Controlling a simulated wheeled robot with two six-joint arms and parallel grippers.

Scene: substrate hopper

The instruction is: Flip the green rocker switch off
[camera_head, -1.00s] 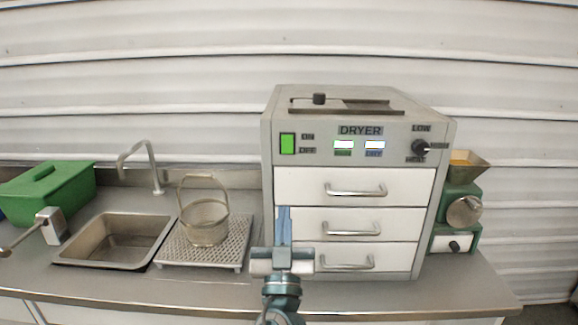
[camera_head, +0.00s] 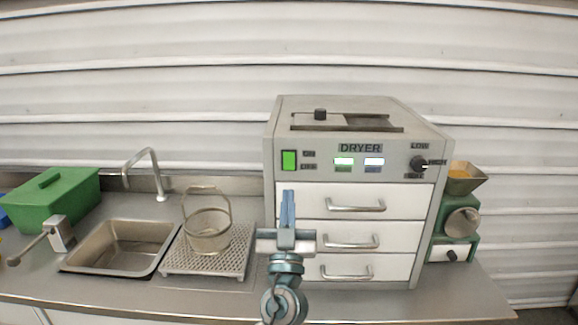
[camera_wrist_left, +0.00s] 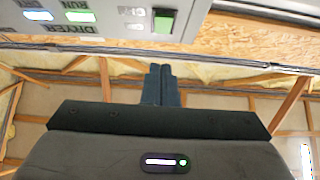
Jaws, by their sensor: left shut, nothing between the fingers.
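The green rocker switch (camera_head: 289,160) is on the upper left of the dryer's front panel, beside the ON and OFF labels. It also shows in the left wrist view (camera_wrist_left: 163,21), near the top. My left gripper (camera_head: 288,194) is shut and empty, its fingers pointing up in front of the top drawer, below the switch. In the left wrist view its closed fingertips (camera_wrist_left: 160,68) are apart from the switch. The dryer (camera_head: 349,107) has two lit indicators, one green (camera_head: 343,162) and one blue (camera_head: 374,162). My right gripper is not in view.
A black knob (camera_head: 419,163) is at the panel's right. Three drawers with bar handles fill the dryer's front below the panel. A wire basket (camera_head: 208,232) stands on a perforated tray (camera_head: 175,264) left of the dryer, beside a sink (camera_head: 118,243). A green box (camera_head: 58,203) is far left.

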